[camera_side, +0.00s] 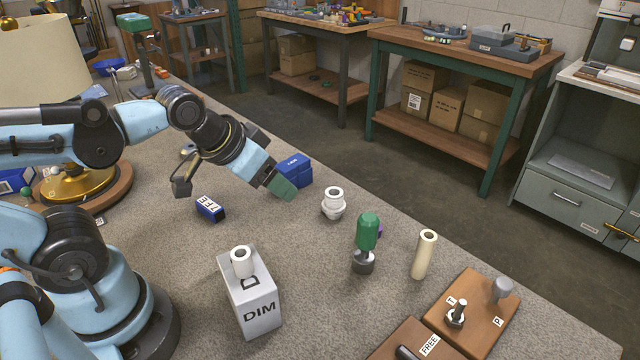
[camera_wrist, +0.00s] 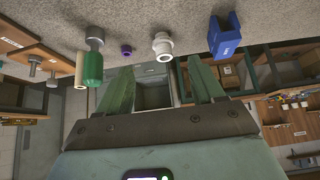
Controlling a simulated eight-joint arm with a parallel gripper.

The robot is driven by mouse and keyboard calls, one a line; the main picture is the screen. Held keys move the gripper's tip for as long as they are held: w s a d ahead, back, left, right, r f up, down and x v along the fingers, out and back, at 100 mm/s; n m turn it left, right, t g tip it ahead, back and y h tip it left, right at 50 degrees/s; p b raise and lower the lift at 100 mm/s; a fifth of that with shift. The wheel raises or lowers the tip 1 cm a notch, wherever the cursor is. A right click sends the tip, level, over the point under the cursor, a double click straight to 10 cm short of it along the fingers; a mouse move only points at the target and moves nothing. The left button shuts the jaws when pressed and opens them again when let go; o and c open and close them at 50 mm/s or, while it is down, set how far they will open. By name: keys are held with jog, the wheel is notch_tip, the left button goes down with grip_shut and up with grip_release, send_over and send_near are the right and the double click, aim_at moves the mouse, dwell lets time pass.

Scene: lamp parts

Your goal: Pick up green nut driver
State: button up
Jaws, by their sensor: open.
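The green nut driver (camera_side: 367,232) stands upright on the bench right of centre in the side view, its green handle above a grey metal socket end. In the wrist view the green nut driver (camera_wrist: 93,68) shows at the left, inverted, beyond the left finger. My gripper (camera_side: 284,189) is in the air, up and to the left of the driver in the side view, and apart from it. In the wrist view my gripper (camera_wrist: 162,63) has its two green fingers spread wide with nothing between them.
A white socket (camera_side: 333,204), a cream tube (camera_side: 424,255) and a small purple part (camera_side: 379,233) stand near the driver. A blue block (camera_side: 294,170) is behind my gripper. The DIM box (camera_side: 252,309) bears a white piece. Wooden boards (camera_side: 472,310) lie front right.

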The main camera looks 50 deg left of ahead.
jog(key=n, duration=0.1)
jog(key=n+g+h, duration=0.9)
jog(key=n+h, duration=0.4)
jog(key=n, duration=0.2)
send_near(374, 240)
jog(key=x, duration=0.5)
jog(key=shift+w+a+f, duration=0.15)
jog(key=shift+w+f, duration=0.1)
jog(key=shift+f, duration=0.15)
jog(key=shift+s+r+x, duration=0.1)
jog(key=shift+r+x, duration=0.05)
jog(key=shift+x, duration=1.15)
jog(key=shift+s+r+x, duration=0.15)
jog(key=shift+r+x, duration=0.05)
jog(key=shift+x, duration=1.1)
jog(key=c, duration=1.1)
jog(key=shift+r, duration=0.1)
